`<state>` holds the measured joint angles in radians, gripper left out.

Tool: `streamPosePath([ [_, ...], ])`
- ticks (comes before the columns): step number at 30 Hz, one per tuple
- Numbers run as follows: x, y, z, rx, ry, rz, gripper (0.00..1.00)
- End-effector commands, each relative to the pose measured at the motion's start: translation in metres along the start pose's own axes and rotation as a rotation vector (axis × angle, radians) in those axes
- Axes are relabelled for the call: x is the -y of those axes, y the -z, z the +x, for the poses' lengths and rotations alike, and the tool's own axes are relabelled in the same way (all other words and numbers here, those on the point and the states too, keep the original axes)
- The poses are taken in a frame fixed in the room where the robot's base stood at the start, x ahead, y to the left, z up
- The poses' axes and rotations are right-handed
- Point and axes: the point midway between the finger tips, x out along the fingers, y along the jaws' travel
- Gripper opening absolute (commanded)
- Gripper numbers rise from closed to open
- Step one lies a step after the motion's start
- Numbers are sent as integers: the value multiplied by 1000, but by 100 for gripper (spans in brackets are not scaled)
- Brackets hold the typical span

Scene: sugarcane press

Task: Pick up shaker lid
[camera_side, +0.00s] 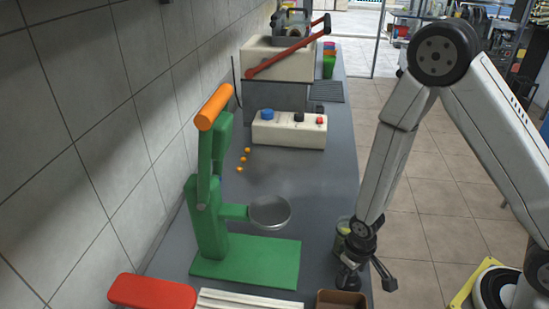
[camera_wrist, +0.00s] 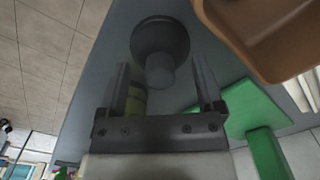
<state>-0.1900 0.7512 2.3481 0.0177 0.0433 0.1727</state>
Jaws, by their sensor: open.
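The shaker lid (camera_wrist: 160,38) looks like a dark grey round piece with a narrower knob, seen from above in the wrist view. My gripper (camera_wrist: 162,72) is open. Its two fingers stand on either side of the knob, with gaps visible on both sides, and I cannot tell how far above it they are. In the side view my gripper (camera_side: 366,272) is low at the right edge of the counter, and the lid cannot be told apart from the dark gripper parts there.
A brown box (camera_side: 342,300) is close in front of my gripper. A cup with greenish contents (camera_side: 343,228) stands just behind it. The green press (camera_side: 250,262) with a round metal pan (camera_side: 270,212) is to the left. A white button box (camera_side: 290,130) stands farther back.

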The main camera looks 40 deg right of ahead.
Motion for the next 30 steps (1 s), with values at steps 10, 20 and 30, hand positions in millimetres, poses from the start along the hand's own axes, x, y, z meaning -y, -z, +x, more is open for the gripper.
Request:
streamPosePath([
  [10,0,0,0,-1,0,0,86],
  [20,0,0,0,-1,0,0,32],
  [30,0,0,1,0,0,0,0],
])
